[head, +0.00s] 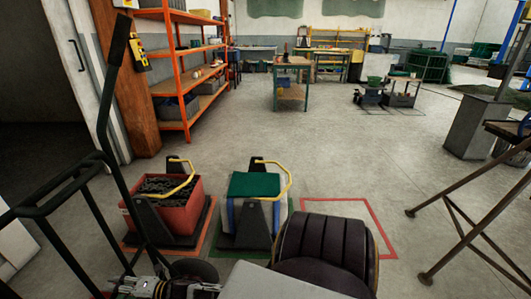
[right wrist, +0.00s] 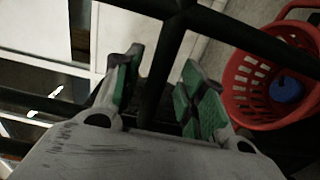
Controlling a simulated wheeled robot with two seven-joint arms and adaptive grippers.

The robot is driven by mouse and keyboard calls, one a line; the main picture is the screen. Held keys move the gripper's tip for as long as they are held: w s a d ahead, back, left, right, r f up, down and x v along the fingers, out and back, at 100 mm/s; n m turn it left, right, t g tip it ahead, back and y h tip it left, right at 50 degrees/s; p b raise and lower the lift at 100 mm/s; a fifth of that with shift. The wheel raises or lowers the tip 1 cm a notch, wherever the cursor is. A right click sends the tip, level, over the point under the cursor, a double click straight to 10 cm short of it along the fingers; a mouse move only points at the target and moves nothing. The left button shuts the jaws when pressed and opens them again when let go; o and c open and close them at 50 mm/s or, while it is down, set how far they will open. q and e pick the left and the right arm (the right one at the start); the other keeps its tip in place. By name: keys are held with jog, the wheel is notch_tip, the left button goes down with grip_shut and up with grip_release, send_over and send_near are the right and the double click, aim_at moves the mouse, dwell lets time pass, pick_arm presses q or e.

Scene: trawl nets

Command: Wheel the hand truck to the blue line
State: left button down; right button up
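The hand truck (head: 61,194) shows as a dark tubular frame at the lower left of the head view; its lower part is cut off. My right gripper (head: 126,286) is low beside this frame in the head view, its fingers hard to make out. In the right wrist view the right gripper (right wrist: 160,92) has its green-padded fingers apart. A dark bar (right wrist: 157,72) of the frame runs across the gap between them, with space visible beside it; I cannot tell whether it touches a pad. My left gripper is out of view. I see no blue line on the floor.
A red bin of chain (head: 153,214) and a green-topped cart (head: 254,186) stand in floor outlines ahead. A red outline (head: 372,216) lies right of them. An orange shelf (head: 184,132) stands behind. The middle floor is clear. A red basket (right wrist: 240,80) is near the gripper.

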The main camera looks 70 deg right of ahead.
jog(key=shift+r, duration=0.2)
jog(key=shift+d, duration=0.1)
jog(key=p+v, duration=0.4)
jog(key=v, duration=0.8)
jog(key=shift+p, duration=0.3)
jog(key=shift+w+r, duration=0.1)
jog(key=shift+w, duration=0.1)
dwell(0.7)
